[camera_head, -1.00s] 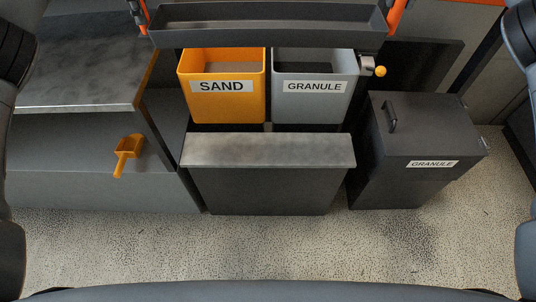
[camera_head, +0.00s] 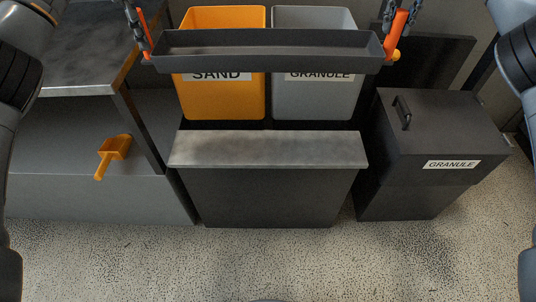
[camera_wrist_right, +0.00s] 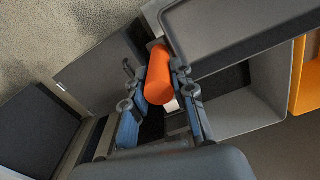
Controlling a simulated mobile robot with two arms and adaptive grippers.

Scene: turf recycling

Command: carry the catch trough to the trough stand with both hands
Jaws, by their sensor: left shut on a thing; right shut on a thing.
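The catch trough (camera_head: 262,58) is a long dark grey open tray with an orange handle at each end. It hangs level in the air, in front of the bins in the head view. My left gripper (camera_head: 138,22) is shut on its left orange handle (camera_head: 146,38). My right gripper (camera_head: 402,17) is shut on its right orange handle (camera_head: 393,40). The right wrist view shows that handle (camera_wrist_right: 158,75) between the fingers and part of the trough (camera_wrist_right: 225,30). A dark stand with a worn grey top (camera_head: 268,148) is below; I cannot tell whether it is the trough stand.
A yellow SAND bin (camera_head: 222,104) and a grey GRANULE bin (camera_head: 312,102) stand behind the stand. A lidded dark GRANULE box (camera_head: 445,125) is at right. An orange scoop (camera_head: 114,150) lies at left, beside a metal-topped counter (camera_head: 90,75). Speckled floor (camera_head: 270,255) in front is clear.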

